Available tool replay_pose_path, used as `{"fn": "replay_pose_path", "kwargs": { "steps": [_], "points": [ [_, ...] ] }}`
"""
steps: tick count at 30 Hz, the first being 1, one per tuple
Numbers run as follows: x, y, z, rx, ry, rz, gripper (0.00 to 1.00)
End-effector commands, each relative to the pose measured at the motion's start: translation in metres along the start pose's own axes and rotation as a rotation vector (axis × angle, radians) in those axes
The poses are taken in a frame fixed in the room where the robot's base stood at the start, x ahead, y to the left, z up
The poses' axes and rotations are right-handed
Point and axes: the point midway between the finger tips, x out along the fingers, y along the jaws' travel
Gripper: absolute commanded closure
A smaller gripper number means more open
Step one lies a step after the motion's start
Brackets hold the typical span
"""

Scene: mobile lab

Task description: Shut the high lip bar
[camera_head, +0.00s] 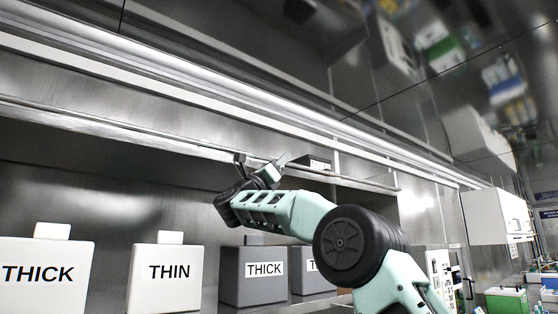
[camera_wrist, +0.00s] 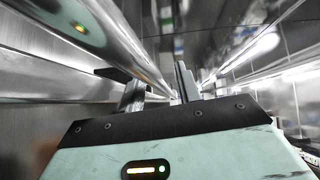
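The high lip bar (camera_head: 110,124) is a long metal rail along the front of the upper shelf, running from the left edge toward the right. In the wrist view a shiny round rail (camera_wrist: 122,40) runs from the upper left toward the middle, close to my gripper. My gripper (camera_head: 262,160) is raised at the rail, with its two fingers apart. In the wrist view the fingers (camera_wrist: 162,88) also stand apart, and the rail's far part reaches toward the gap. I cannot tell whether the fingers touch it.
Below stand white boxes labelled THICK (camera_head: 45,272) and THIN (camera_head: 168,272), and a grey THICK box (camera_head: 252,272). A small dark labelled item (camera_head: 318,163) sits behind the rail, right of my gripper. A white cabinet (camera_head: 495,215) hangs at the right.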

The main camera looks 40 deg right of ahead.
Motion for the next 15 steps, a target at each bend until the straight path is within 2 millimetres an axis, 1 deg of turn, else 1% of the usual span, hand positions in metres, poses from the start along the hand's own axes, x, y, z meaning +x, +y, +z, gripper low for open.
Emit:
{"fn": "replay_pose_path", "kwargs": {
  "steps": [3,4,7,8,15],
  "points": [
    [-0.0003,0.0001,-0.0003,0.000,0.000,0.000,0.66],
    [-0.0003,0.0000,-0.0002,0.000,0.000,0.000,0.69],
    [-0.0003,0.0000,-0.0001,0.000,0.000,0.000,0.96],
    [-0.0003,0.0000,-0.0001,0.000,0.000,0.000,1.00],
    [-0.0003,-0.0004,0.0001,-0.004,0.000,0.004,1.00]
  ]
}}
